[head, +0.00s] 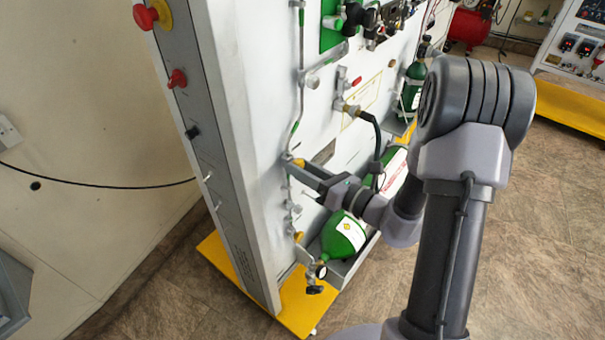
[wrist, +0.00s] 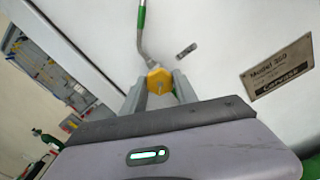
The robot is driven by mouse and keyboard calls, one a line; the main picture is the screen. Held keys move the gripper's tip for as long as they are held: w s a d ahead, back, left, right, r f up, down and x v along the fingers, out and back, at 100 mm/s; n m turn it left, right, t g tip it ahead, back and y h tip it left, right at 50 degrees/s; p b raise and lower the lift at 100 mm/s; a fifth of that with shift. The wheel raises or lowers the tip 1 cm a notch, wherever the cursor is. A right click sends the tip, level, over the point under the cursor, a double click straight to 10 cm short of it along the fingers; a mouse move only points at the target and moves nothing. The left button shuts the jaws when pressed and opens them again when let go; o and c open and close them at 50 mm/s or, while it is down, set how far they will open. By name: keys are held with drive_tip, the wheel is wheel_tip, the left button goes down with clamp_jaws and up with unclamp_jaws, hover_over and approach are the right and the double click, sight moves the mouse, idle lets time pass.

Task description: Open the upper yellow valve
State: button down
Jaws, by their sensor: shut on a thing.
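The upper yellow valve (wrist: 159,81) is a small yellow hexagonal knob on the white panel, at the lower end of a metal pipe with a green band. In the wrist view it sits between the two fingers of my gripper (wrist: 159,90), which is shut on it. In the head view my gripper (head: 296,163) reaches the panel from the right, and a bit of the yellow knob (head: 300,162) shows at its tip. A lower yellow valve (head: 298,237) sits farther down the same panel, apart from my gripper.
A green cylinder (head: 343,236) lies low beside the panel on a yellow base (head: 304,300). A black hose (head: 376,140) hangs close to my wrist. A metal label plate (wrist: 279,68) is right of the valve. Open floor (head: 553,210) lies to the right.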

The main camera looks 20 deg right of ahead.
drive_tip(key=shift+f+n+b, duration=0.1)
drive_tip(key=shift+n+b, duration=2.95)
drive_tip(key=shift+n, duration=1.05)
drive_tip(key=c, duration=0.9)
unclamp_jaws()
drive_tip(key=shift+c, duration=0.2)
drive_tip(key=p+v, duration=0.3)
drive_tip(key=v, duration=1.4)
drive_tip(key=shift+s, duration=0.2)
